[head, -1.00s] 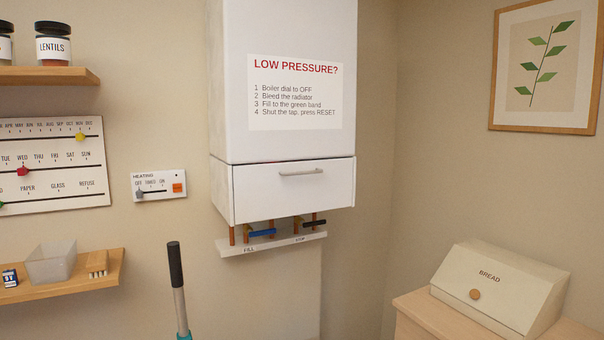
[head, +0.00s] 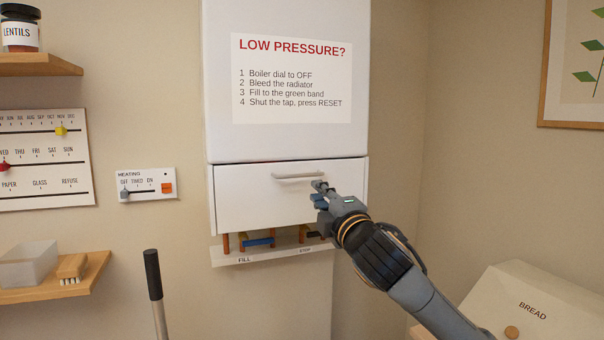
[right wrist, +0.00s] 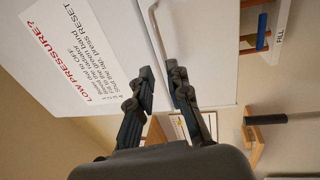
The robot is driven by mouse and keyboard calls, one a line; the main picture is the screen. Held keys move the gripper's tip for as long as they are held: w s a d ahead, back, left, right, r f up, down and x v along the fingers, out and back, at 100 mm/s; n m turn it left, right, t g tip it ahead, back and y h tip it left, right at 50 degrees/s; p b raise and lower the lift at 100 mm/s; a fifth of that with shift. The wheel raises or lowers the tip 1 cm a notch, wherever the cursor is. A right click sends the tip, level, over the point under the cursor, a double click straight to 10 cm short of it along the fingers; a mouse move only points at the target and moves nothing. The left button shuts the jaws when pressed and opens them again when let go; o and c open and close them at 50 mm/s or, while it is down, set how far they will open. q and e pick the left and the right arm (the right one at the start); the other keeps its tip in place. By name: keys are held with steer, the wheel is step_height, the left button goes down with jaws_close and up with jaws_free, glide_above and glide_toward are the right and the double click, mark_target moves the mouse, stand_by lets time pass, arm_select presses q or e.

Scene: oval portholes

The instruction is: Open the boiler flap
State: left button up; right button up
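The boiler flap (head: 245,200) is the white panel below the boiler's upper body (head: 290,142). It looks shut, with a thin dark seam along its top. Its light bar handle (head: 293,178) runs level near the top edge. My right gripper (head: 320,187) is just right of the handle, fingers pointing at it. In the right wrist view the two fingers of my right gripper (right wrist: 160,72) are apart with nothing between them, and the handle (right wrist: 156,25) lies just beyond the tips. Whether they touch it is hard to tell. My left gripper is out of view.
Below the flap are pipes, a blue tap lever (head: 259,241) and a labelled ledge (head: 270,255). The heating panel (head: 147,185) and shelf (head: 50,279) are at left. A bread bin (head: 535,305) stands at lower right.

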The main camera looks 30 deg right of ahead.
mark_target(303, 176)
steer(key=p+x, duration=0.2)
steer(key=x, duration=0.8)
steer(key=shift+d+p, duration=0.2)
steer(key=shift+p, duration=0.1)
steer(key=shift+w+d, duration=0.2)
steer(key=shift+w, duration=0.5)
steer(key=shift+c, duration=0.4)
jaws_close()
